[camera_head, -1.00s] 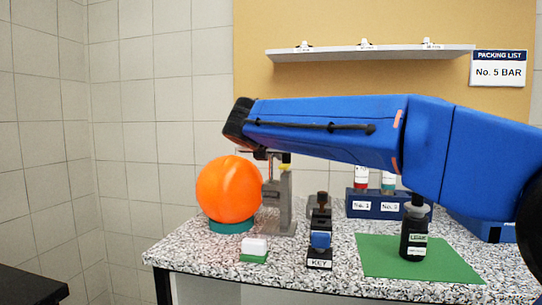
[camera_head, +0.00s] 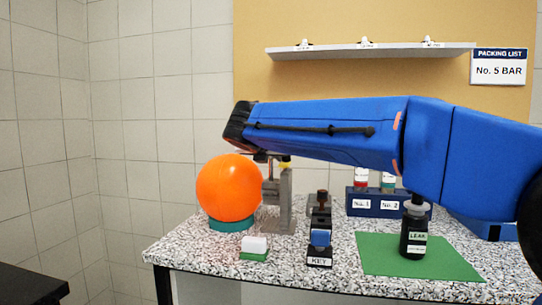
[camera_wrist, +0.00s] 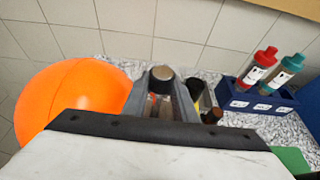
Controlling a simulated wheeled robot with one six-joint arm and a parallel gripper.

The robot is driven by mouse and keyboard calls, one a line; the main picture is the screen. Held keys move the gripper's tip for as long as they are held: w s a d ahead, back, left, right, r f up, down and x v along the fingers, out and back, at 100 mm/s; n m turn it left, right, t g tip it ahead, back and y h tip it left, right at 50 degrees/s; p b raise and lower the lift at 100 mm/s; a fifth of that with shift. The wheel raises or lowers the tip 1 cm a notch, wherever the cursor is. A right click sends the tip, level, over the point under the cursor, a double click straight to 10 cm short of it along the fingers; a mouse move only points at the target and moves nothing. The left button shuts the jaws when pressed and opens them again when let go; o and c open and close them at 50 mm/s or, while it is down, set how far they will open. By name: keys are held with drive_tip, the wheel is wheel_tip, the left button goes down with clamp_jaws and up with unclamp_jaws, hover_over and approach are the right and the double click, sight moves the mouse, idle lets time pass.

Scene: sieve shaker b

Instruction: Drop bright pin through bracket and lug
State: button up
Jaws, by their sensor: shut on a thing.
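My gripper (camera_head: 262,157) points down over the grey metal bracket (camera_head: 286,200) at the back left of the bench. In the wrist view, its two grey fingers (camera_wrist: 161,92) are shut on the bright pin (camera_wrist: 162,73), whose round top shows between them. The pin's lower end is hidden, so I cannot tell whether it is in the bracket's hole. A lug cannot be told apart from the bracket's grey parts. A small yellow part (camera_head: 285,165) shows at the bracket's top, just right of the fingers.
A large orange ball (camera_head: 228,188) on a teal ring stands close left of the bracket. A KEY stand (camera_head: 319,260) is in front to the right. A blue rack (camera_head: 375,204) with bottles is behind. A dark bottle (camera_head: 414,235) stands on a green mat (camera_head: 450,262).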

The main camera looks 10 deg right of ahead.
drive_tip(key=shift+f, duration=0.4)
drive_tip(key=o, duration=1.2)
drive_tip(key=shift+f, duration=0.1)
drive_tip(key=v, duration=1.7)
drive_tip(key=shift+s+a+r, duration=0.15)
drive_tip(key=shift+r, duration=0.1)
